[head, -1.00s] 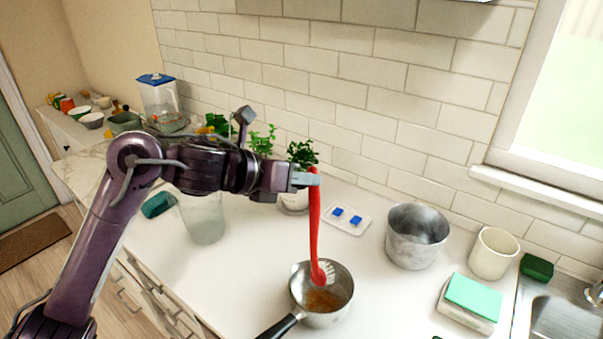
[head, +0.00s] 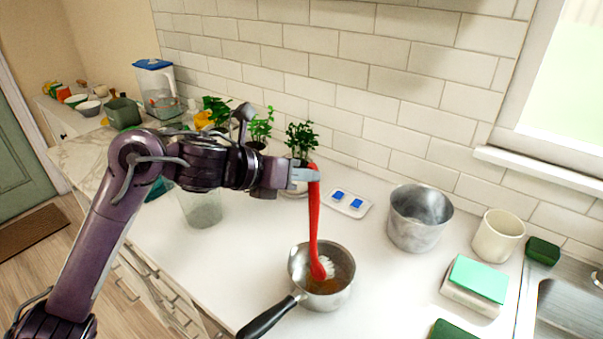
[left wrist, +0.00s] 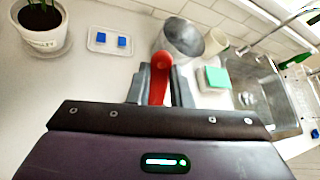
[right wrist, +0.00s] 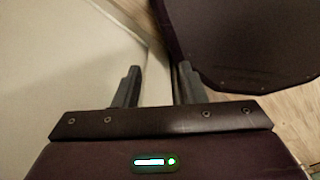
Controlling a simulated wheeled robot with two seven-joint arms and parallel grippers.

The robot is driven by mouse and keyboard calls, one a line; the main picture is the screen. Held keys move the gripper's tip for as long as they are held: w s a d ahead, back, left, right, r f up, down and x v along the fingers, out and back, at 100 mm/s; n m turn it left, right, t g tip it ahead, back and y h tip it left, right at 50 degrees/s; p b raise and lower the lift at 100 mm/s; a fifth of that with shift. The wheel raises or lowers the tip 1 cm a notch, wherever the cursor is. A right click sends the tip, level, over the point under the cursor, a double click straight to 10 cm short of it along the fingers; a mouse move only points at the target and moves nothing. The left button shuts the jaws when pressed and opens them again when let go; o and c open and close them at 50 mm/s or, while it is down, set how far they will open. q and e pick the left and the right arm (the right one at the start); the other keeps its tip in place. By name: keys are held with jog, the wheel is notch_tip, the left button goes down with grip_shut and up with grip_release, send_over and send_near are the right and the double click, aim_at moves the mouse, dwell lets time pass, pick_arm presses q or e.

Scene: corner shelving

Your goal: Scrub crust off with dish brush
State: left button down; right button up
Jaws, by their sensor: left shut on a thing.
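My left gripper (head: 303,175) is shut on the top of the red dish brush (head: 314,220), which hangs nearly upright. The brush handle also shows between the fingers in the left wrist view (left wrist: 158,88). Its white bristle head is down inside the small saucepan (head: 293,262), over a brownish crust (head: 328,286) on the pan's floor. Whether the bristles press on the crust is hard to tell. The saucepan's black handle points to the lower left. My right gripper (right wrist: 155,85) shows only in the right wrist view, open and empty, with its fingers apart.
A larger metal pot (head: 418,222), a cream cup (head: 497,236) and a green-topped sponge stack (head: 476,280) stand right of the pan. A white dish with blue tablets (head: 346,203) lies behind. Potted plants (head: 300,140) and a clear container (head: 202,208) stand left. The sink (head: 565,300) is far right.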

jog(key=shift+d+f+b, duration=0.15)
jog(key=shift+f+b, duration=0.3)
dwell(0.3)
jog(key=shift+f+b, duration=0.75)
dwell(0.4)
